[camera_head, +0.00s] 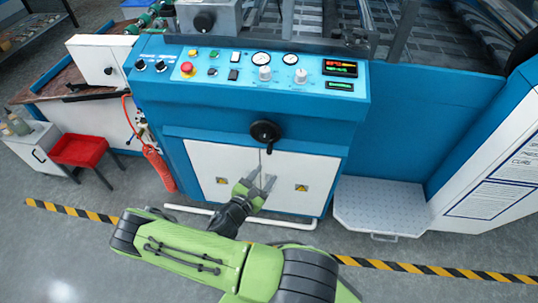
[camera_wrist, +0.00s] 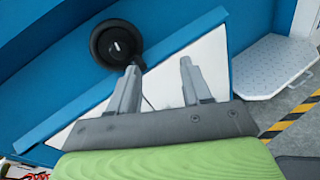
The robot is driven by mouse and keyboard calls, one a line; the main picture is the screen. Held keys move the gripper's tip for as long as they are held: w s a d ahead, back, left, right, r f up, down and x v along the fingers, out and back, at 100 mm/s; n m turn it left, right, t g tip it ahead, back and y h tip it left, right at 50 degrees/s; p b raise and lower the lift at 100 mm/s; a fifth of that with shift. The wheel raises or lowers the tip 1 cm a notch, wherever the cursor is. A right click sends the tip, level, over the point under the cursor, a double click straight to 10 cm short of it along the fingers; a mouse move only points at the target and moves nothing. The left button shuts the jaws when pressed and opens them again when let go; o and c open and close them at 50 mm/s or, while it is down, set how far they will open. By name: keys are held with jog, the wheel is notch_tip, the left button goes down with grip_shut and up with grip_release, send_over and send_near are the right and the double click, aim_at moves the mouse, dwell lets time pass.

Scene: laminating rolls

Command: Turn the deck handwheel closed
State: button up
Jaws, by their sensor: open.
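The handwheel (camera_head: 266,132) is a small black wheel with a knob handle on the blue front face of the machine, just above the white cabinet doors. In the head view its handle points down. It also shows in the wrist view (camera_wrist: 116,44), above the left finger and partly covered by that fingertip. My gripper (camera_head: 262,178) is open and empty, in front of the white doors and below the wheel in the head view. Its two grey fingers (camera_wrist: 158,68) stand apart in the wrist view. I cannot tell whether a finger touches the wheel.
A control panel (camera_head: 255,70) with buttons, gauges and a red emergency stop lies above the wheel. A metal step (camera_head: 380,207) stands right. Striped tape (camera_head: 425,268) crosses the floor.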

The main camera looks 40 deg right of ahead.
aim_at(270, 150)
notch_tip(270, 150, down, 6)
jog(key=w+n+t+y+b, duration=0.1)
jog(key=n+t+y, duration=0.1)
jog(key=n+t, duration=0.6)
jog(key=w+d+b, duration=0.1)
jog(key=w+d, duration=0.2)
jog(key=d, duration=0.1)
jog(key=w+d+n+g+b, duration=0.1)
jog(key=w+d+b, duration=0.1)
jog(key=w+d, duration=0.1)
jog(key=w+d+n+b, duration=0.1)
jog(key=w+d, duration=0.2)
jog(key=d, duration=0.2)
jog(key=shift+w+d+g, duration=0.3)
jog(key=shift+d, duration=0.1)
jog(key=shift+c, duration=0.3)
jog(key=shift+f, duration=0.1)
grip_shut()
